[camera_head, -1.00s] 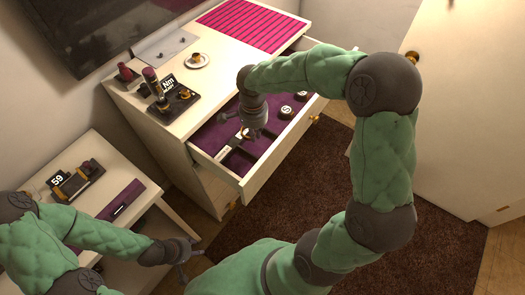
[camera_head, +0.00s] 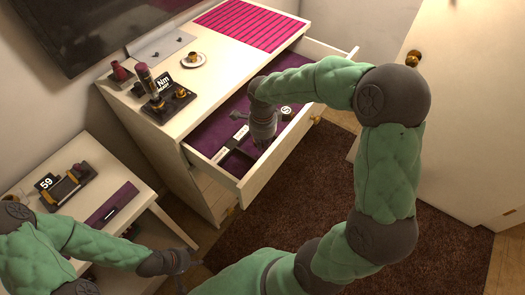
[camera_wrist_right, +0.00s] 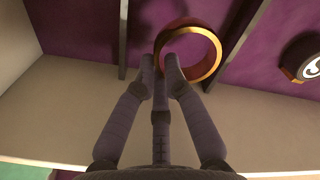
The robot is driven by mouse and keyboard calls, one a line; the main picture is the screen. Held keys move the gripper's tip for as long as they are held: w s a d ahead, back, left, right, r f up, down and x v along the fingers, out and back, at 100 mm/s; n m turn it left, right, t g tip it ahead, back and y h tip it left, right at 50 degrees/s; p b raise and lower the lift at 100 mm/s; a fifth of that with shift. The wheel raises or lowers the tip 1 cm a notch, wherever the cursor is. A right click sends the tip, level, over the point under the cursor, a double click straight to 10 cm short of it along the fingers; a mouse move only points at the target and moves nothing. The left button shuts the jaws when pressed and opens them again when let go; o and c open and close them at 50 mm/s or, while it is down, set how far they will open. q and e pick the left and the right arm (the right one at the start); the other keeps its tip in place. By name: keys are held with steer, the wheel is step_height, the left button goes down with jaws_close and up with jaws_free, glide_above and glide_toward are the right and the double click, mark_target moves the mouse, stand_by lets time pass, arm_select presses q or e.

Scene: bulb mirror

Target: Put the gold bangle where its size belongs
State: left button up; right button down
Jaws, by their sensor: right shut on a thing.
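The gold bangle (camera_wrist_right: 217,50) is a ring with a gold edge and a dark red side, seen in the right wrist view. My right gripper (camera_wrist_right: 160,62) is shut on its near-left rim. In the head view my right gripper (camera_head: 263,146) points down into the open purple-lined drawer (camera_head: 212,138), and the bangle is hidden behind it. Thin dividers split the drawer, and white label strips (camera_head: 241,132) lie in it. A dark round piece marked S (camera_head: 286,110) is in the drawer, beyond the gripper. My left gripper (camera_head: 186,272) is open and empty beside the low table.
The dresser top (camera_head: 215,75) holds a pink striped mat (camera_head: 250,24), a small saucer (camera_head: 194,60) and a black stand (camera_head: 168,104). A low table (camera_head: 85,155) at left holds a 59 display (camera_head: 47,183). A brown rug (camera_head: 310,190) covers the floor.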

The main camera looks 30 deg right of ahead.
mark_target(263, 145)
steer(key=shift+f+b, duration=0.6)
steer(key=shift+f, duration=1.3)
steer(key=shift+f, duration=0.1)
steer(key=c, duration=1.8)
jaws_free()
steer(key=shift+f, duration=0.1)
steer(key=o, duration=0.5)
steer(key=shift+r, duration=0.25)
step_height(263, 145, up, 12)
steer(key=p, duration=0.4)
